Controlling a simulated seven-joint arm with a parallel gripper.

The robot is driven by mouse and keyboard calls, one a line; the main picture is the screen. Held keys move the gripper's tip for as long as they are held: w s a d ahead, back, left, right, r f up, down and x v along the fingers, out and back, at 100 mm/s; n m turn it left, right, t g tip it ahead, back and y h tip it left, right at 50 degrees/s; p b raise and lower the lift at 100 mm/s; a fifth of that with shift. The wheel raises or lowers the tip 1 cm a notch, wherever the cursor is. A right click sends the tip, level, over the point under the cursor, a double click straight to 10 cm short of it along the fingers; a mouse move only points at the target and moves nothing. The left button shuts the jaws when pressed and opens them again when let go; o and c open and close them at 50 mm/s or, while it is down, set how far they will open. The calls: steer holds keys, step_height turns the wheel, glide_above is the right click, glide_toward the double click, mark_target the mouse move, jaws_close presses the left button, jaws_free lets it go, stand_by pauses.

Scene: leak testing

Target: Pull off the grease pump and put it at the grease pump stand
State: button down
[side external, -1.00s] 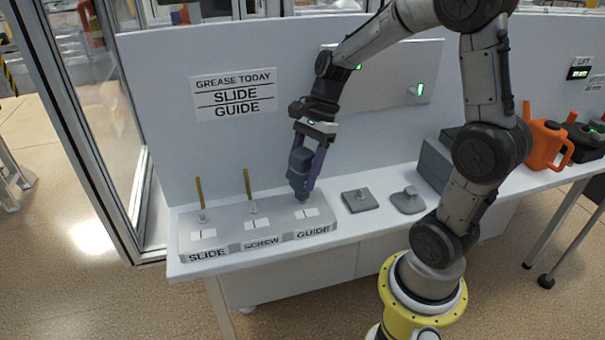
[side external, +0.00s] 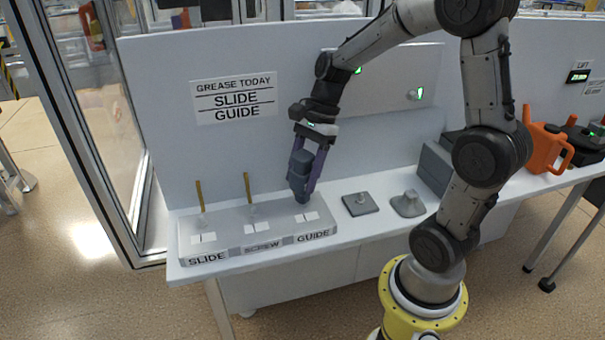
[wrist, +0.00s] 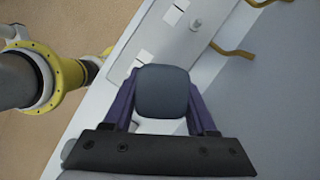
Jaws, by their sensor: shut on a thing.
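The grease pump (side external: 299,172) is a dark blue-grey body with a narrower lower end. It stands nearly upright at the GUIDE end of the grey labelled block (side external: 215,243). My gripper (side external: 306,180), with purple fingers, is shut on the pump from above. In the wrist view, the pump's rounded top (wrist: 162,92) sits between the two fingers of my gripper (wrist: 162,104). The pump's lower tip is at the block's top face; whether it is still seated there I cannot tell. No stand is labelled; two grey bases, one square (side external: 360,204) and one rounded (side external: 408,204), lie right of the block.
Two thin brass-coloured handles (side external: 200,196) (side external: 247,186) rise from the SLIDE and SCREW places. A white back panel (side external: 160,120) with a "GREASE TODAY SLIDE GUIDE" sign (side external: 235,98) stands behind. A grey box (side external: 434,166) and an orange can (side external: 545,146) are further right.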

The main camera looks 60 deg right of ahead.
steer(key=shift+r, duration=1.15)
steer(key=shift+s+a+r+n, duration=0.1)
steer(key=shift+s+a+n, duration=0.1)
steer(key=shift+s+n, duration=0.15)
steer(key=s+d+r, duration=0.9)
steer(key=s, duration=0.1)
steer(key=shift+d+r, duration=0.3)
steer(key=shift+d, duration=0.05)
